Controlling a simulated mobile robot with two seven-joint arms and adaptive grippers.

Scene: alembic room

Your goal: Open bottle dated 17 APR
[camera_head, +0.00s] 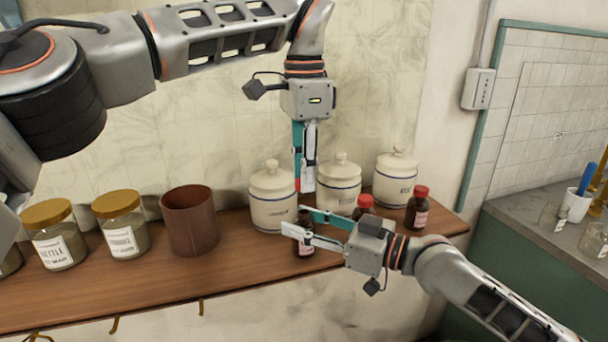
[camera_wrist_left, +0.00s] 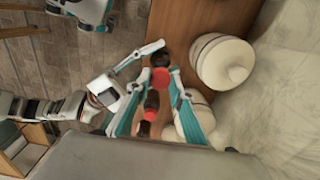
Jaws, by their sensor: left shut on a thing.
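A dark brown bottle (camera_head: 304,249) with a pale label stands near the shelf's front edge; its date is too small to read. Its dark neck shows with no cap on it. My right gripper (camera_head: 300,224) has its fingers around this bottle below the neck and is shut on it. My left gripper (camera_head: 303,188) points down just above the bottle, shut on a red cap (camera_wrist_left: 160,81), apart from the neck. Only a sliver of the cap shows in the head view. The open bottle top (camera_wrist_left: 159,59) also shows in the left wrist view.
Two more red-capped bottles (camera_head: 364,206) (camera_head: 417,211) stand to the right on the wooden shelf (camera_head: 150,278). Several white lidded jars (camera_head: 272,200) stand behind, against the wall. A brown pot (camera_head: 190,222) and glass jars (camera_head: 122,228) stand left; some bare shelf lies in front.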

